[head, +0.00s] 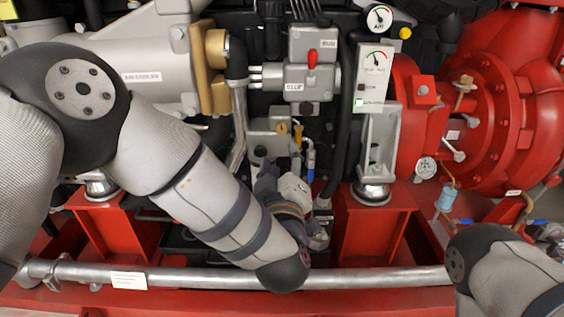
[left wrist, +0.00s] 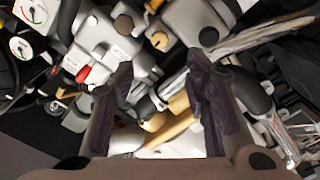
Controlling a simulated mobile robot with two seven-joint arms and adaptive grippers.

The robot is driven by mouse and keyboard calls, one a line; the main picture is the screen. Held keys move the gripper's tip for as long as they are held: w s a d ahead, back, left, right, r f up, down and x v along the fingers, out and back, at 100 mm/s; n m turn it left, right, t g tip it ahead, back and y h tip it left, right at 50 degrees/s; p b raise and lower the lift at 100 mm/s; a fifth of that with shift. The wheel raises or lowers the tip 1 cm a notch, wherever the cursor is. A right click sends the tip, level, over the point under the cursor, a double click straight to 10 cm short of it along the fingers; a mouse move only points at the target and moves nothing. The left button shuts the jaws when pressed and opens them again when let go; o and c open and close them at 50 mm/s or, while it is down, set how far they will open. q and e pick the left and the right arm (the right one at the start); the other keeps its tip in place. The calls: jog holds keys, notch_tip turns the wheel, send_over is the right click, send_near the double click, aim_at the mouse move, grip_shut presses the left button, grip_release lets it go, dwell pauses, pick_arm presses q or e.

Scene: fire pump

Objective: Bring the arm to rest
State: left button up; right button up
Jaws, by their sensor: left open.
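My left arm (head: 205,190) reaches in from the left across the front of the fire pump. My left gripper (head: 272,170) is in front of the grey valve block (head: 268,139) at the middle of the pump. In the left wrist view its two dark fingers (left wrist: 160,85) stand wide apart with nothing held between them. A yellow-handled valve (head: 297,136) is just beside and above the gripper.
A metal pipe (head: 380,278) runs along the red base below my left arm. Gauges (head: 379,18) and a panel (head: 372,75) stand right of the gripper. The large red pump housing (head: 500,110) fills the right. Black hoses (head: 345,110) run close by.

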pick_arm(q)
jog(key=shift+s, duration=0.25)
jog(key=s+a+f+m+g+h+p, duration=0.1)
jog(key=s+a+f+m+g, duration=0.2)
jog(key=s+f, duration=0.45)
jog(key=s+a+f+m+g+p, duration=0.1)
jog(key=s+a+f+g, duration=0.3)
jog(key=s+f, duration=0.3)
jog(key=s+a+f+m+g+h+p, duration=0.1)
jog(key=s+a+f+m+g+p, duration=0.2)
jog(key=s+f, duration=0.4)
jog(key=s+a+g, duration=0.3)
jog(key=s+a, duration=0.1)
jog(key=s, duration=0.5)
jog(key=s+a+f+m+g+y, duration=0.1)
jog(key=s+a+g, duration=0.3)
jog(key=s, duration=0.6)
jog(key=s+a+f+g+y, duration=0.1)
jog(key=s+a+g, duration=0.2)
jog(key=s, duration=0.7)
jog(key=shift+s+a+g+p, duration=0.2)
jog(key=shift+a+g+p, duration=0.15)
jog(key=shift+a, duration=0.3)
pick_arm(e)
jog(key=w+r+t, duration=0.2)
jog(key=w+r, duration=0.4)
jog(key=shift+w+r, duration=0.15)
jog(key=shift+r, duration=0.2)
